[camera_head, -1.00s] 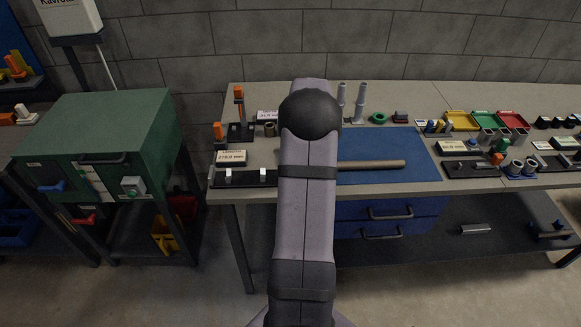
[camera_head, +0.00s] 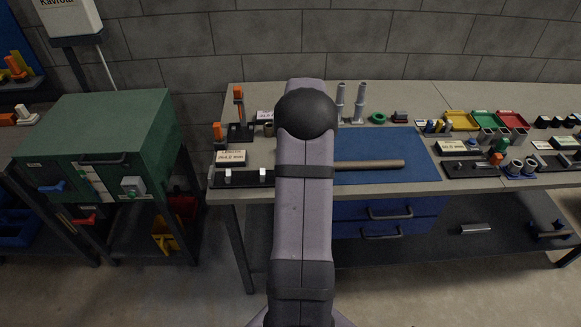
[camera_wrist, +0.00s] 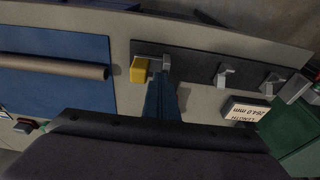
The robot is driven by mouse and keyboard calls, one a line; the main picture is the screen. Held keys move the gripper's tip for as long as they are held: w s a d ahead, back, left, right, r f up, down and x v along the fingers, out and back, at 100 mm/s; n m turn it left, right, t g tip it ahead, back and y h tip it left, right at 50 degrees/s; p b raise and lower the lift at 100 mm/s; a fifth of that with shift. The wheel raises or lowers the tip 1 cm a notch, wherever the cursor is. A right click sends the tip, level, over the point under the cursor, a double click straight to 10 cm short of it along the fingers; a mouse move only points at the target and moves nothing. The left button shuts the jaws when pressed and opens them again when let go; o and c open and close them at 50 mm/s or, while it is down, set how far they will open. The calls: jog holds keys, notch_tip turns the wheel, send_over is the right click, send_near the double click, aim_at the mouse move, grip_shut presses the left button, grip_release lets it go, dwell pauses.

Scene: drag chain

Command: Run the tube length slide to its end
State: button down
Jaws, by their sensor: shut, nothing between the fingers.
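The dark slide rail (camera_wrist: 195,63) runs across the bench in the wrist view; its left end in the head view (camera_head: 245,179) shows left of my arm. A yellow block (camera_wrist: 139,70) sits beside a grey piece (camera_wrist: 155,62) on the rail, near its mat end. I cannot tell which part is the slide. My gripper (camera_wrist: 163,85) is shut and empty, its fingers close beside the grey piece; contact cannot be told. A length sign (camera_wrist: 247,109) appears to read 264.0 mm; it also stands behind the rail in the head view (camera_head: 231,157). My arm hides the rail's right part in the head view.
Two more grey blocks, one (camera_wrist: 225,73) and another (camera_wrist: 270,84), stand along the rail. A brown tube (camera_head: 370,164) lies on the blue mat (camera_head: 380,142). An orange-topped stand (camera_head: 239,115) rises behind the rail. A green cabinet (camera_head: 100,125) stands to the left.

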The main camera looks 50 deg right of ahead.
jog(key=shift+s+a+f, duration=0.2)
jog(key=shift+a+f, duration=0.1)
jog(key=shift+f, duration=0.2)
jog(key=shift+w+d+r+p, duration=0.15)
jog(key=shift+r+p, duration=0.55)
jog(key=shift+p, duration=0.05)
jog(key=w+d+p+v, duration=0.1)
jog(key=p+v, duration=0.3)
jog(key=v, duration=0.2)
jog(key=shift+r+p, duration=0.35)
jog(key=shift+r, duration=0.1)
jog(key=s+a+f+g+y, duration=0.25)
jog(key=s+a+f, duration=0.45)
jog(key=s+a, duration=0.45)
jog(key=s+a+r+n, duration=0.2)
jog(key=a, duration=0.9)
jog(key=s+a+r+n, duration=0.3)
jog(key=a, duration=0.8)
jog(key=w+a+r+n, duration=0.3)
jog(key=w+a+n, duration=0.1)
jog(key=a, duration=0.2)
jog(key=shift+a+r+t+h, duration=0.35)
jog(key=shift+a+t, duration=0.05)
jog(key=shift+t, duration=0.05)
